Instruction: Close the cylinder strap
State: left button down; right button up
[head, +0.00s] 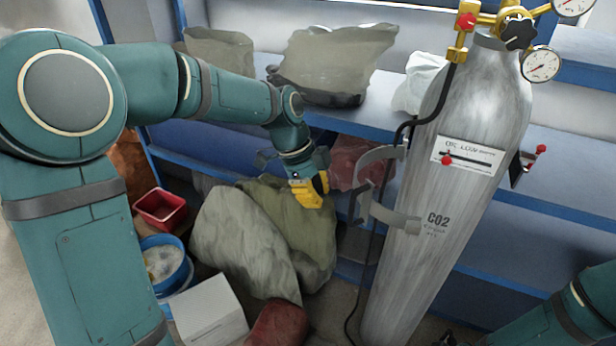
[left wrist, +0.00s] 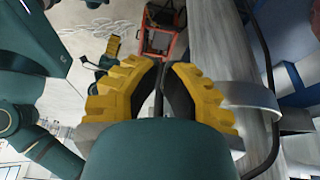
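The tall grey gas cylinder (head: 460,120) stands upright in the right half of the head view, marked CO2; its side also shows in the left wrist view (left wrist: 215,45). The cylinder strap shows as grey curved metal bands, an upper one (head: 376,155) and a lower one (head: 398,219), at the cylinder's left side. The bands stand apart with a gap between them. In the left wrist view a strap band (left wrist: 250,92) lies right of the fingers. My left gripper (head: 312,192) has yellow fingers, looks shut and empty, and is left of the strap, apart from it.
A brass regulator with gauges (head: 541,64) tops the cylinder, and a black hose runs down its left side. Blue shelves (head: 375,123) stand behind. Filled sacks (head: 240,240), a red bin (head: 161,208), a blue bucket (head: 165,262) and a white box (head: 210,312) crowd the left floor.

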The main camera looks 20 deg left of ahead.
pick_arm(q)
jog(key=shift+w+d+f, duration=0.1)
jog(key=shift+d+f, duration=0.05)
jog(key=shift+d, duration=0.9)
jog(key=shift+d+f, duration=0.1)
jog(key=shift+d, duration=0.95)
pick_arm(e)
jog(key=shift+f, duration=0.1)
